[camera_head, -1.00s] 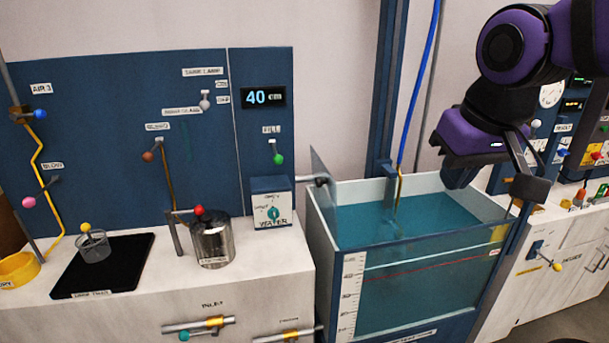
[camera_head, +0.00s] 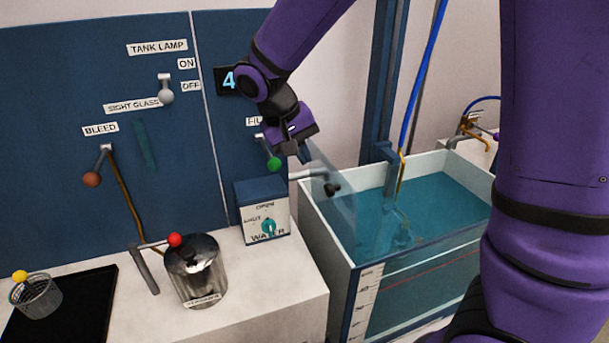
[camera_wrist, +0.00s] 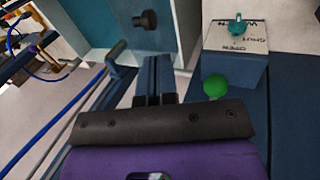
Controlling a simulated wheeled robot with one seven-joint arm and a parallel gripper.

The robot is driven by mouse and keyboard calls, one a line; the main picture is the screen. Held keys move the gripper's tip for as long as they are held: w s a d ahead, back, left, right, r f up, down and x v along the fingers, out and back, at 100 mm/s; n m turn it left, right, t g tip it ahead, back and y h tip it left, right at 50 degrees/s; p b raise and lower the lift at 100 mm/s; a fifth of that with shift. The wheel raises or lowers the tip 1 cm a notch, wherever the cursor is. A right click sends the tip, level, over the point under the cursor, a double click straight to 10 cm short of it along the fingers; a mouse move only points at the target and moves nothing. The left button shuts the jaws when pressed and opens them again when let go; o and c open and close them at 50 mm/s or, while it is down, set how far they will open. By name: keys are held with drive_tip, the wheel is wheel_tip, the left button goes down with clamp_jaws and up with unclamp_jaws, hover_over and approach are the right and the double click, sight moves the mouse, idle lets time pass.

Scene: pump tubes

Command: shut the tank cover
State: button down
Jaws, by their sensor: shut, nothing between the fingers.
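The tank cover (camera_head: 340,208) is a clear panel standing raised and tilted along the left side of the open water tank (camera_head: 345,262). A black knob (camera_head: 332,189) sits on it; the knob also shows at the top of the wrist view (camera_wrist: 146,19). My gripper (camera_head: 304,154) is shut and empty, at the upper edge of the cover, behind it or beside it; I cannot tell whether they touch. In the wrist view my gripper's fingers (camera_wrist: 155,99) point toward the panel and knob. The fingertips are partly hidden in the head view.
The green fill lever knob (camera_head: 274,164) is close beside my gripper, also in the wrist view (camera_wrist: 215,87). The water valve box (camera_head: 262,212) stands just below. A blue hose (camera_head: 425,75) and a post (camera_head: 384,90) rise behind the tank. A steel pot (camera_head: 196,272) stands further left.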

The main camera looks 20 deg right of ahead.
drive_tip(key=x, duration=1)
drive_tip(key=shift+w, duration=0.3)
drive_tip(key=shift+f, duration=0.1)
